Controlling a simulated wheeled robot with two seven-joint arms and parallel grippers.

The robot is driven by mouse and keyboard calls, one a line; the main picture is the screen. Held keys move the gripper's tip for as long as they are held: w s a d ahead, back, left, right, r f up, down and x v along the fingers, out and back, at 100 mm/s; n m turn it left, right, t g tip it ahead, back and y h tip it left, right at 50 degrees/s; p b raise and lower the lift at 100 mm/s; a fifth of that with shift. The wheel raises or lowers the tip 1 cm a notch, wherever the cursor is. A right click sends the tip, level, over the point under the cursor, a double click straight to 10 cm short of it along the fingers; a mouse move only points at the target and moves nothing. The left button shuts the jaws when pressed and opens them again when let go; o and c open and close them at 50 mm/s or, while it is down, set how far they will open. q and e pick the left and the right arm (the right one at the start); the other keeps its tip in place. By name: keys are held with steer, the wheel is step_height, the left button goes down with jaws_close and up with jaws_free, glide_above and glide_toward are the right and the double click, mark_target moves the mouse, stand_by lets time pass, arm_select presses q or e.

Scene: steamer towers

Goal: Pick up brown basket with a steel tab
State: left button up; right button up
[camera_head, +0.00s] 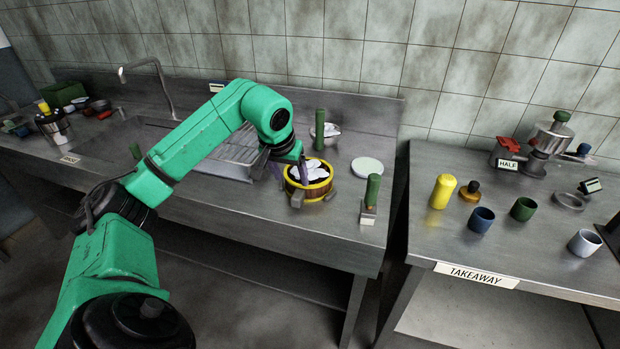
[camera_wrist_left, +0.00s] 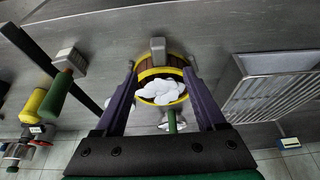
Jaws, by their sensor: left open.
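The brown basket (camera_head: 313,194) has yellow bands and white, rounded pieces inside. It stands on the steel counter, and a grey steel tab (camera_head: 297,199) sticks out from its front side. In the left wrist view the basket (camera_wrist_left: 168,62) is just ahead of my gripper, with the tab (camera_wrist_left: 157,46) on its far side. My left gripper (camera_wrist_left: 159,68) is open, with its purple fingers on either side of the basket. I cannot tell whether they touch it. In the head view my left gripper (camera_head: 290,172) partly covers the basket's left side. My right gripper is not in view.
A green-handled block (camera_head: 368,217) stands right of the basket, near the counter edge. Behind are a green-handled bowl (camera_head: 331,131) and a pale round plate (camera_head: 367,166). A wire rack (camera_head: 235,148) lies left. A gap separates the takeaway table (camera_head: 440,235), which holds cups.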

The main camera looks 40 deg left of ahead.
mark_target(298, 193)
arm_select(q)
steer(key=p+x, duration=0.2)
steer(key=x, duration=0.8)
steer(key=shift+w+f, duration=0.3)
steer(key=shift+f, duration=0.05)
jaws_close()
